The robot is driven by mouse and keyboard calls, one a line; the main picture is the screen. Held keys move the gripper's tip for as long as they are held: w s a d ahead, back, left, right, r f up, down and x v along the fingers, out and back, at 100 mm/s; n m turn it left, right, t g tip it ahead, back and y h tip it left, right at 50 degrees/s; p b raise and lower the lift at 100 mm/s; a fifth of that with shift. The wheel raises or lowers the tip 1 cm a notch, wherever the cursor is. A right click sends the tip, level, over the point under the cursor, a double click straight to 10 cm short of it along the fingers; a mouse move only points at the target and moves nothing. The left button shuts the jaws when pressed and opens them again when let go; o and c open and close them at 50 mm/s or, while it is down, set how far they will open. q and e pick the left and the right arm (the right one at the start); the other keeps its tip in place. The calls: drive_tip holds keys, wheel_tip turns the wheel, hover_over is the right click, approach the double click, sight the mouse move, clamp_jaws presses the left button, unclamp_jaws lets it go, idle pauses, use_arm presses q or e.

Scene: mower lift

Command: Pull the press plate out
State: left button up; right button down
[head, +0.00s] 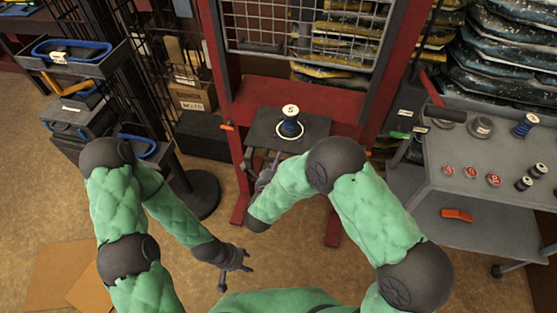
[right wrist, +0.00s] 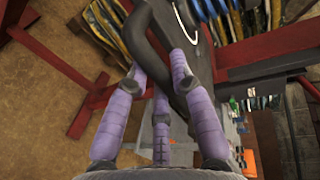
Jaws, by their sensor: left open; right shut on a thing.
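The press plate (head: 262,132) is a dark flat plate at the front of the red press frame. In the right wrist view the purple fingers (right wrist: 160,78) close around the dark handle (right wrist: 150,40); part of the white ring shows beyond. My left gripper (head: 236,267) is open and empty, low over the floor, apart from the plate.
The red press frame (head: 228,60) has a wire mesh guard (head: 300,28) above the plate. A grey cart (head: 480,155) at right carries red-topped pieces, spools and a blue piece. A black rack with bins (head: 70,65) stands at left. The floor before the press is clear.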

drive_tip(key=c, duration=1)
unclamp_jaws()
drive_tip(key=shift+c, duration=0.2)
drive_tip(key=v, duration=1.2)
drive_tip(key=shift+w+f, duration=0.1)
drive_tip(key=w+d+f+n+g+y, duration=0.1)
drive_tip(key=d+f+n+g+y, duration=0.15)
drive_tip(key=f+n, duration=0.35)
drive_tip(key=d+f+n+g+y, duration=0.2)
drive_tip(key=f+n+g, duration=0.15)
drive_tip(key=f, duration=0.55)
drive_tip(key=s+d+f+n+g+y, duration=0.2)
drive_tip(key=s+f+n+g, duration=0.2)
drive_tip(key=s, duration=0.4)
drive_tip(key=s+d+f+n+g+y, duration=0.2)
drive_tip(key=s+f+n+g, duration=0.2)
drive_tip(key=s, duration=0.4)
drive_tip(key=shift+d+f+n, duration=0.3)
drive_tip(key=shift+f+n, duration=0.45)
drive_tip(key=shift+n, duration=0.1)
